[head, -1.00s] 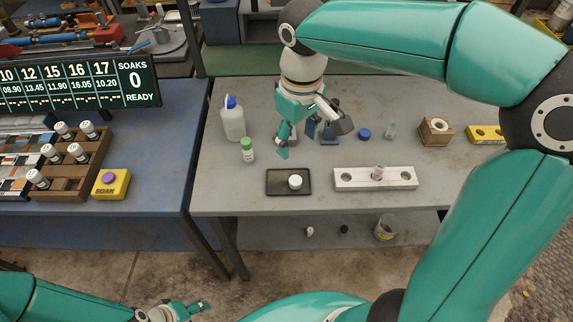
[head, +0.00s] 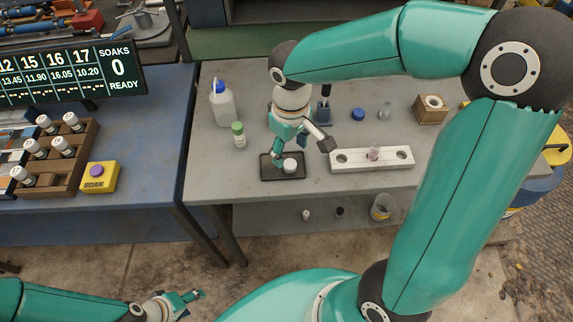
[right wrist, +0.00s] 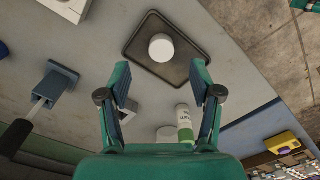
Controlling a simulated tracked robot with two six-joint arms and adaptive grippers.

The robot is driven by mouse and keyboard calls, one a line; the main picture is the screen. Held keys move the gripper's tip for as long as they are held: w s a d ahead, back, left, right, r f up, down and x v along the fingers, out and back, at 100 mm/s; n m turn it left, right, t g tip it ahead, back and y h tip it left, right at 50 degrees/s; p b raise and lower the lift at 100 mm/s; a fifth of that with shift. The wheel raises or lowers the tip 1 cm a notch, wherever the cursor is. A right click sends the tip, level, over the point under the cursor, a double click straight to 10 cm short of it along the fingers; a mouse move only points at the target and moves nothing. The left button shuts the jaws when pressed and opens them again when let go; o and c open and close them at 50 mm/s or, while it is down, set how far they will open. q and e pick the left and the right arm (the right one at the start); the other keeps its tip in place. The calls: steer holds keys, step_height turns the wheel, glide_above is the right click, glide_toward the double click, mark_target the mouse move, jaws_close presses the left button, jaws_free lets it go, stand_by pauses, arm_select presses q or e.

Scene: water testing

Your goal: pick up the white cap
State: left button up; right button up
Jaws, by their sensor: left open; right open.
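The white cap (head: 290,166) lies on a small black tray (head: 300,178) on the grey table. My right gripper (head: 302,155) is open just above the cap, with its left finger low over the tray. In the right wrist view the cap (right wrist: 161,47) is ahead of the open right gripper (right wrist: 161,76), between the lines of the two fingers and not touched. The tray (right wrist: 147,20) shows around it. My left gripper (head: 193,297) is open and empty at the bottom of the head view, away from the table.
A green-capped vial (head: 239,135) and a white bottle with a blue cap (head: 223,106) stand left of the tray. A white rack (head: 345,164) holding a small vial is to its right. A blue cap (head: 358,114) and a wooden block (head: 430,113) are farther back.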

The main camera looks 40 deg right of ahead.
mark_target(289, 163)
step_height(289, 163, down, 5)
steer(key=shift+a+r, duration=0.1)
steer(key=shift+r, duration=0.1)
steer(key=c, duration=0.8)
